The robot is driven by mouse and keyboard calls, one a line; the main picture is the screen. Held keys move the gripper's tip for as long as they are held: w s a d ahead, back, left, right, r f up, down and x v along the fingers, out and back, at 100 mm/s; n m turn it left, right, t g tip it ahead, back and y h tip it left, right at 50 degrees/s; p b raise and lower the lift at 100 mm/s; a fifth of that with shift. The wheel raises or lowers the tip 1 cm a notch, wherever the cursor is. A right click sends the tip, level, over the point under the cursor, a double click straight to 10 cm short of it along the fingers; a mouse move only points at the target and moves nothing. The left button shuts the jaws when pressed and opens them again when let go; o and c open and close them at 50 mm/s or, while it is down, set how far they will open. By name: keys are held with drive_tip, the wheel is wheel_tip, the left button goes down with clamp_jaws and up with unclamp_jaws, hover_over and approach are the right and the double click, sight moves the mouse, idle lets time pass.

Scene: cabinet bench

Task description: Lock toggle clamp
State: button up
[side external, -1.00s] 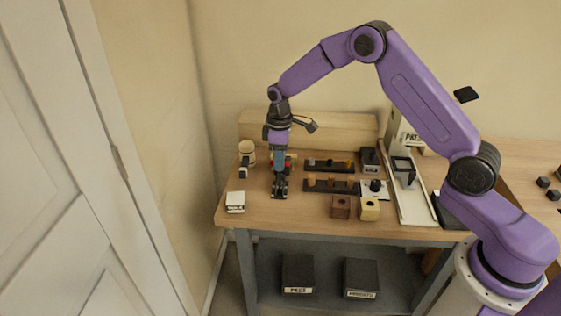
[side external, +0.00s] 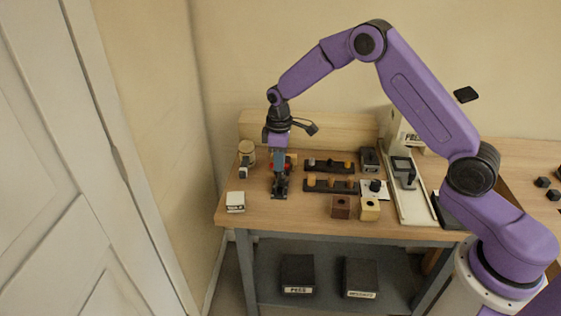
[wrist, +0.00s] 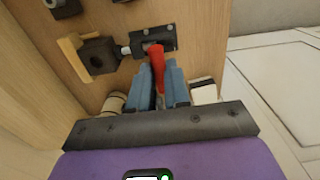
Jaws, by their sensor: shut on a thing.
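The toggle clamp (wrist: 146,40) has a dark base plate, a metal rod and a red handle (wrist: 156,56). The base is fixed to the wooden bench top. In the wrist view, my gripper (wrist: 160,76) has its two blue-grey fingers on either side of the red handle and is shut on it. The handle's lower end is hidden between the fingers. The rod points at a dark block (wrist: 100,55) beside a pale wooden piece (wrist: 75,58). In the side view, my gripper (side external: 279,168) reaches down over the clamp (side external: 280,188) and hides much of it.
A white box (side external: 235,202) and a pale cylinder (side external: 247,150) stand left of the clamp. Two dark racks (side external: 345,187) with pegs lie to the right. A brown block (side external: 340,207) and a cream block (side external: 369,209) are near the front edge. A white tray (side external: 416,208) lies further right.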

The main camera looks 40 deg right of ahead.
drive_tip(key=shift+s+a, duration=0.1)
drive_tip(key=shift+s, duration=0.05)
drive_tip(key=shift+s+a+f, duration=0.2)
drive_tip(key=shift+s+a, duration=0.1)
drive_tip(key=shift+a, duration=0.05)
idle(0.3)
